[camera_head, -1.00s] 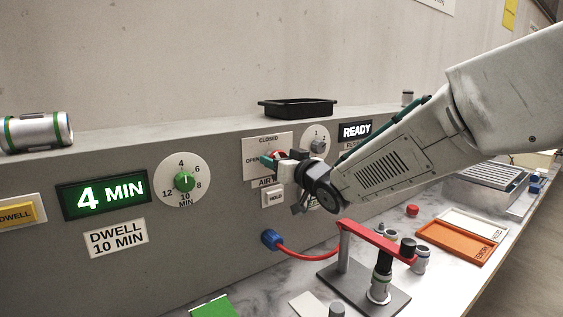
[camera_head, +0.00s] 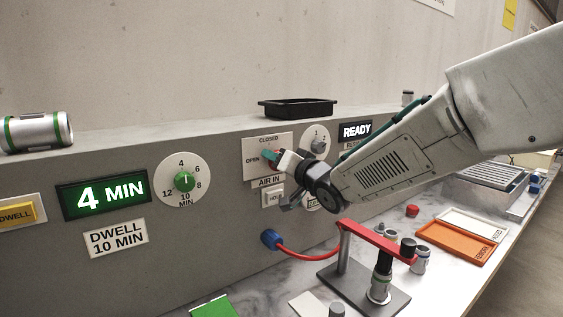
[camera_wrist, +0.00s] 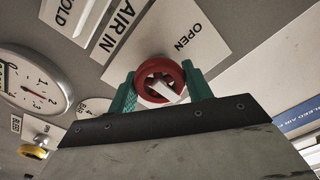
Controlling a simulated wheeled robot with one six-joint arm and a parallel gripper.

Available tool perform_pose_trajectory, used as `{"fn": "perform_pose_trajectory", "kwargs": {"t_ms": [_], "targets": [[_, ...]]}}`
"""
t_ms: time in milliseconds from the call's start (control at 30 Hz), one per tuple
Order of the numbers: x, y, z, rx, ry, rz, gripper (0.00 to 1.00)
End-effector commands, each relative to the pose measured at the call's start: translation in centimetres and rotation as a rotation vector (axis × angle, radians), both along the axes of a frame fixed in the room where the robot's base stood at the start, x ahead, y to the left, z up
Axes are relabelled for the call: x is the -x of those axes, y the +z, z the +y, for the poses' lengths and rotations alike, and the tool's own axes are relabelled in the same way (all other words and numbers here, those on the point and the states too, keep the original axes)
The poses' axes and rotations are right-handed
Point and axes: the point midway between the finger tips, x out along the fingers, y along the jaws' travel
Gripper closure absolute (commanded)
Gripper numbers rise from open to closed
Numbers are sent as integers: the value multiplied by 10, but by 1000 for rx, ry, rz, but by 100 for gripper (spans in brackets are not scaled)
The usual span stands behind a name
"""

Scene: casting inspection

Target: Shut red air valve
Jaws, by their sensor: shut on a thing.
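The red air valve is a round red handwheel (camera_wrist: 160,80) with a pale bar across its middle, on a white plate (camera_wrist: 205,30) marked OPEN in the wrist view. My gripper (camera_wrist: 161,88) has its green fingers on opposite sides of the wheel and is shut on it. In the head view my gripper (camera_head: 272,158) is at the valve plate (camera_head: 252,172), between the CLOSED label above and the OPEN label at left. There the gripper hides most of the wheel. I cannot tell the valve's exact setting.
Below the plate are the AIR IN label and HOLD button (camera_head: 272,196). A small numbered dial (camera_head: 317,142) sits close right. A black tray (camera_head: 298,108) rests on the panel top. A red-armed stand (camera_head: 378,242) and a red hose (camera_head: 310,254) are below.

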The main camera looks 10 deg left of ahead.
Motion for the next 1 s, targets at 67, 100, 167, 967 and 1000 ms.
{"fn": "perform_pose_trajectory", "kwargs": {"t_ms": [67,100,167,967,1000], "targets": [[0,4,1,-7,2,-5,73],[0,4,1,-7,2,-5,73],[0,4,1,-7,2,-5,73],[25,2,-29,-3,-1,-3,28],[30,2,-35,-3,-1,-3,28]]}}
